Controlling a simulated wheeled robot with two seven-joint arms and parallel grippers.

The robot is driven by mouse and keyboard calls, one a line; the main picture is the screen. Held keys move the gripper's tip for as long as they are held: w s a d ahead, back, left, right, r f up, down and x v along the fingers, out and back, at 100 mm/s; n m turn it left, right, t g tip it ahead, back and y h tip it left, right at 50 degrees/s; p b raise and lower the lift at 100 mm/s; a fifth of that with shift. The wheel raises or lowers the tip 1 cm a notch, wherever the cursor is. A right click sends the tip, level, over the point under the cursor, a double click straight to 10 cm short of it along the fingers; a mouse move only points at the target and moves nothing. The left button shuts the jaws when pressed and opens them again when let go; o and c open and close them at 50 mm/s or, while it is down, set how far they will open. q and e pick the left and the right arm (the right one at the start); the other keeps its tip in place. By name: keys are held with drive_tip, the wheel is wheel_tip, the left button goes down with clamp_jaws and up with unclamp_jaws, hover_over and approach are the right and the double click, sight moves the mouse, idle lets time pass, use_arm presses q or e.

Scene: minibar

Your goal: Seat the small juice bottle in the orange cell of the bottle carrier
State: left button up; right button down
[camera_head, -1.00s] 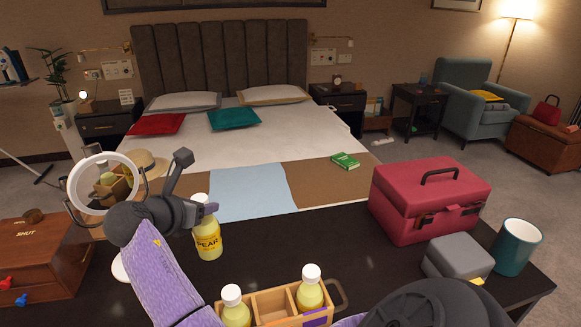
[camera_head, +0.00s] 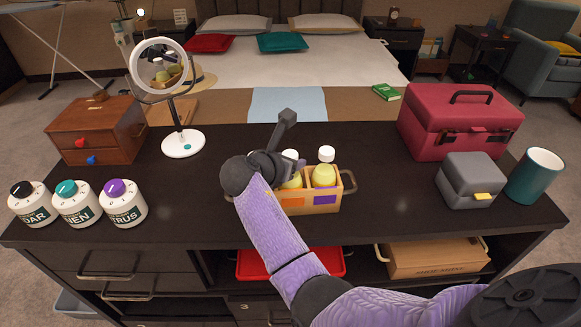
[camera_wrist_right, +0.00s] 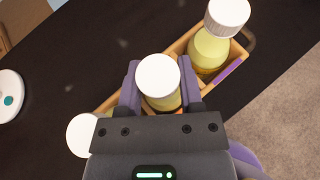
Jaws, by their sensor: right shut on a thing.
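The wooden bottle carrier (camera_head: 309,206) stands on the dark counter, with an orange label (camera_head: 292,202) on its middle cell and a purple label (camera_head: 325,199) on its right cell. My right gripper (camera_wrist_right: 158,88) is shut on the small juice bottle (camera_wrist_right: 158,78), white-capped and yellow, upright at the middle orange cell. It also shows in the head view (camera_head: 291,181). Its base is hidden, so I cannot tell whether it rests on the cell floor. Another yellow bottle (camera_head: 325,175) stands in the purple cell. A third white cap (camera_wrist_right: 82,134) shows at the carrier's other end. My left gripper is out of view.
A round mirror (camera_head: 183,143), a drawer box (camera_head: 97,130) and several knobbed dispensers (camera_head: 122,204) stand left. A red case (camera_head: 455,122), grey box (camera_head: 468,181) and teal cup (camera_head: 536,176) stand right. The counter before the mirror is clear. A red tray (camera_head: 250,266) sits on the shelf below.

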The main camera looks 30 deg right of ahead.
drive_tip(key=shift+d, duration=0.15)
drive_tip(key=c, duration=0.5)
unclamp_jaws()
drive_tip(key=shift+c, duration=0.2)
drive_tip(key=shift+r+p, duration=0.15)
drive_tip(key=shift+p, duration=0.15)
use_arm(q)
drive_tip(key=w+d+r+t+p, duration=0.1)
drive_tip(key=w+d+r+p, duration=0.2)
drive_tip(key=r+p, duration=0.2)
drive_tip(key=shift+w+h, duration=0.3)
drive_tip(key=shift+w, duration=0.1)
use_arm(e)
drive_tip(key=v, duration=1.2)
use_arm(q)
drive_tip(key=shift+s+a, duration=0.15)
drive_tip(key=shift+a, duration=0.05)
